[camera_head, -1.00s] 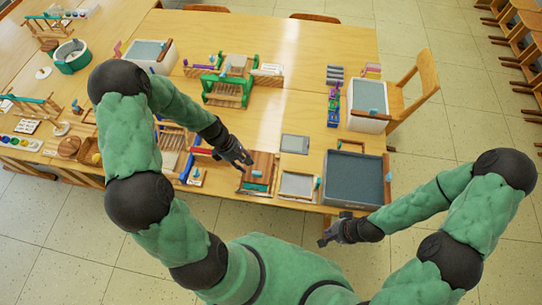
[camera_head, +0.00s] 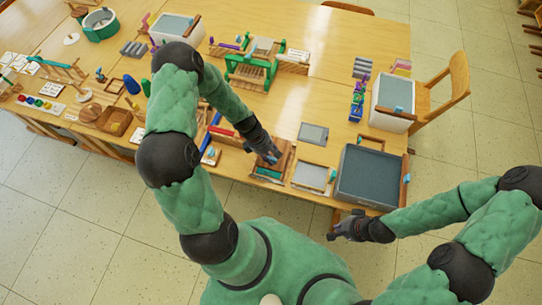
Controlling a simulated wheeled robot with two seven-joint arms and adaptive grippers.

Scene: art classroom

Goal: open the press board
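What looks like the press board is a small brown wooden board (camera_head: 287,160) with a teal strip (camera_head: 268,173), lying near the front edge of the table. My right gripper (camera_head: 334,230) hangs in front of the table edge, below the large grey tray, apart from the board. Its fingers are too small and dark to read.
Right of the board are a light framed panel (camera_head: 310,176), a grey slab (camera_head: 313,133) and a large grey tray (camera_head: 372,178). Red and blue pieces (camera_head: 223,131) lie left of it. A green frame (camera_head: 248,72) stands behind. Bare tabletop shows between them.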

